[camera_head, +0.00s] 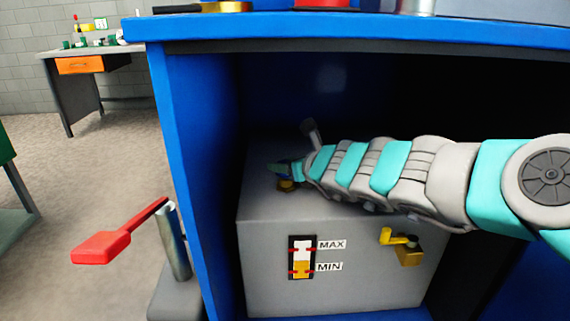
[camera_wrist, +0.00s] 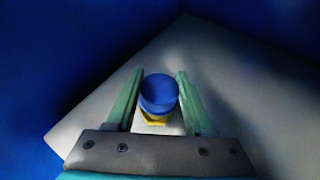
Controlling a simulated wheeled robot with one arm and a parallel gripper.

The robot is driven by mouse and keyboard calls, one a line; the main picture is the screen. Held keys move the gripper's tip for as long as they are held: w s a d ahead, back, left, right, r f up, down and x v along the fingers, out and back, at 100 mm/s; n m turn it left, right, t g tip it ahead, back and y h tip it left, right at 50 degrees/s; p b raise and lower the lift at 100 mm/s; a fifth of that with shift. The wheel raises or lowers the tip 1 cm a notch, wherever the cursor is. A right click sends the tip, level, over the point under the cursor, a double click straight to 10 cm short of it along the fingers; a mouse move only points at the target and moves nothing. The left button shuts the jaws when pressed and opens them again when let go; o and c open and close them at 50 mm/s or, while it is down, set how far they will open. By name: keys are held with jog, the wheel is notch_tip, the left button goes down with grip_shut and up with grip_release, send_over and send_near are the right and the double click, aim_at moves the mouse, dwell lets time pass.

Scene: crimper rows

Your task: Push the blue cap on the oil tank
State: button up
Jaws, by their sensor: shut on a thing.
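The oil tank (camera_head: 270,240) is a grey box inside the blue cabinet, with a MAX/MIN level gauge (camera_head: 301,258) on its front. The blue cap (camera_wrist: 159,90) sits on a yellow fitting (camera_wrist: 155,119) on the tank's top; in the head view the brass-coloured fitting shows under my fingers. My gripper (camera_wrist: 159,74) is over the tank top, with one green finger on each side of the cap. It is shut on the cap. In the head view my gripper (camera_head: 286,170) largely hides the cap.
The blue cabinet (camera_head: 185,150) encloses the tank, with its top edge above my arm. A brass tap (camera_head: 408,248) with a yellow handle is on the tank's front right. A red lever (camera_head: 103,246) stands outside at the left. A desk (camera_head: 75,85) is far back left.

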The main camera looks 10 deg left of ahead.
aim_at(285, 175)
jog(key=shift+f+b, duration=1.55)
jog(key=shift+b, duration=0.05)
jog(key=o, duration=1.4)
jog(key=shift+c, duration=0.2)
jog(key=p+v, duration=0.2)
jog(key=v, duration=0.4)
jog(key=shift+d+r, duration=0.1)
jog(key=shift+r, duration=0.15)
jog(key=shift+p+v, duration=0.45)
jog(key=shift+v, duration=0.35)
jog(key=shift+f, duration=0.2)
